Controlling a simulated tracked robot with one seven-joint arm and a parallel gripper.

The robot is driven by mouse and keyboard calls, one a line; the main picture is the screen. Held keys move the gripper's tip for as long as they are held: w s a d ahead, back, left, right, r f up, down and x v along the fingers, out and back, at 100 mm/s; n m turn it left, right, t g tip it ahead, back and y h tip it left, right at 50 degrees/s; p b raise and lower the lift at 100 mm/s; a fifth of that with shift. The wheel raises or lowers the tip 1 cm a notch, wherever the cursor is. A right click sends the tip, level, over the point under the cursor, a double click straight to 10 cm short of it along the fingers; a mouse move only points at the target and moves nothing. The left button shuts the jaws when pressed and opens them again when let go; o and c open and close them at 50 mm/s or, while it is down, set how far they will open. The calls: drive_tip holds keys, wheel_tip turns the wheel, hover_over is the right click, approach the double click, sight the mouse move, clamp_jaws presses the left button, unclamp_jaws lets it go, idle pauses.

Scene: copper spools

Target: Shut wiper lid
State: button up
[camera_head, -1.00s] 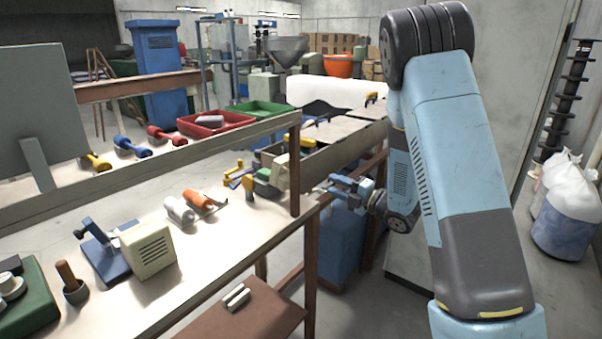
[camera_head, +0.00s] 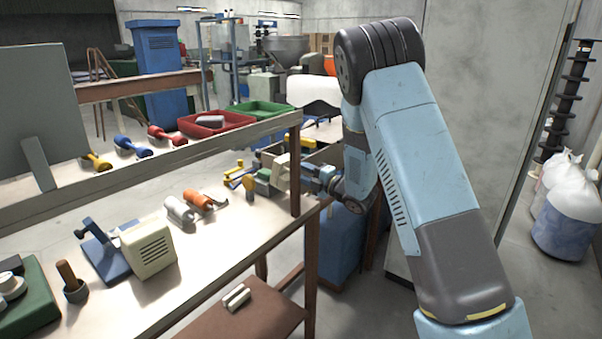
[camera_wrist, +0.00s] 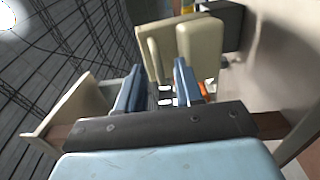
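The wiper appears to be the small device at the far end of the workbench, with a cream block (camera_head: 280,173) and green and yellow parts (camera_head: 262,180) beside it. In the wrist view two cream pieces stand ahead, a left one (camera_wrist: 160,40) and a right one (camera_wrist: 201,46), with a narrow gap between them. I cannot tell which is the lid or how far it is open. My gripper (camera_head: 312,173) is just right of the cream block, behind the wooden post. In the wrist view its blue fingers (camera_wrist: 160,68) are apart with nothing clearly held; contact is unclear.
A wooden post (camera_head: 295,170) and shelf rail (camera_head: 150,172) stand close to my gripper. A white roller (camera_head: 179,209) and an orange one (camera_head: 197,199) lie on the workbench (camera_head: 215,245).

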drive_tip(key=shift+w+a, duration=0.25)
drive_tip(key=shift+a, duration=0.1)
clamp_jaws()
drive_tip(key=shift+f, duration=0.1)
idle(1.2)
